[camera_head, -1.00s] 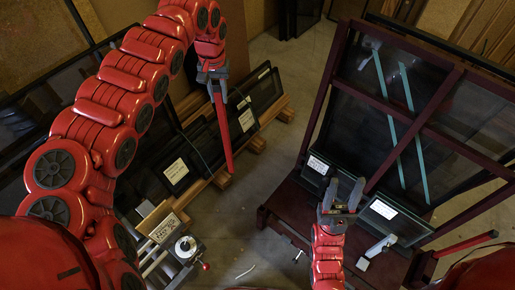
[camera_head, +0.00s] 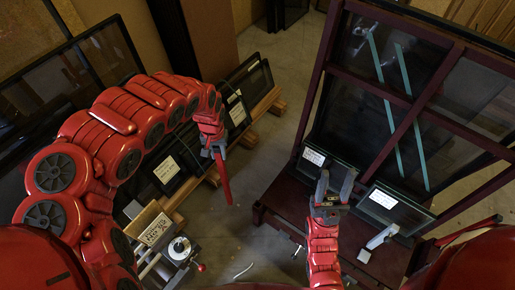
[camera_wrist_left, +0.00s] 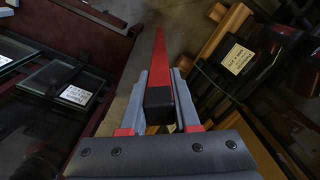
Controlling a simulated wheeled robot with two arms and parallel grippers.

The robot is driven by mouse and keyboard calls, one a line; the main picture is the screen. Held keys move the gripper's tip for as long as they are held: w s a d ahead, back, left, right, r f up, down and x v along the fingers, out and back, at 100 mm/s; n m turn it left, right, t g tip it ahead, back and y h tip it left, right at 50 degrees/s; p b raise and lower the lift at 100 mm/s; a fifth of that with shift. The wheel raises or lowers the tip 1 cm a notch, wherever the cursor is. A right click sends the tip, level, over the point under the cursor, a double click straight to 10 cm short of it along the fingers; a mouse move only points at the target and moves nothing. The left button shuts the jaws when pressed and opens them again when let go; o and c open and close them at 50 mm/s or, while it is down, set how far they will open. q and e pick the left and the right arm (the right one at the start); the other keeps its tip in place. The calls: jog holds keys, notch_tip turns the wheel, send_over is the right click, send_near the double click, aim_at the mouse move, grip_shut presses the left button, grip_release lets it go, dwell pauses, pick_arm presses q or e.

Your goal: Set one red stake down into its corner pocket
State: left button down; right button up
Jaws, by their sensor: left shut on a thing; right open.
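My left gripper (camera_head: 216,149) is shut on a red stake (camera_head: 225,180), which hangs down from it over the floor gap between the left pallet and the dark red rack (camera_head: 285,200). In the left wrist view the jaws (camera_wrist_left: 158,98) clamp the stake (camera_wrist_left: 158,60) near its dark end. The rack's near left corner (camera_head: 258,212) has a short dark upright piece; its opening cannot be made out. The stake is apart from it, to its upper left. A second red stake (camera_head: 472,230) slants at the rack's right side. My right gripper (camera_head: 335,187) is open and empty in front of the rack.
Glass panes (camera_head: 395,207) with white labels lean on the rack. A pale-handled tool (camera_head: 382,237) lies on its bed. At left, dark panes (camera_head: 175,165) stand on a wooden pallet (camera_head: 262,107), with a metal clamp device (camera_head: 180,248) below. Floor between is free.

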pick_arm(q)
jog(key=d+r+m+p, duration=0.2)
jog(key=d+m+p, duration=0.4)
jog(key=d, duration=0.7)
jog(key=shift+w+d+r+m+p, duration=0.2)
jog(key=shift+d+m+p, duration=0.1)
jog(key=shift+p, duration=0.65)
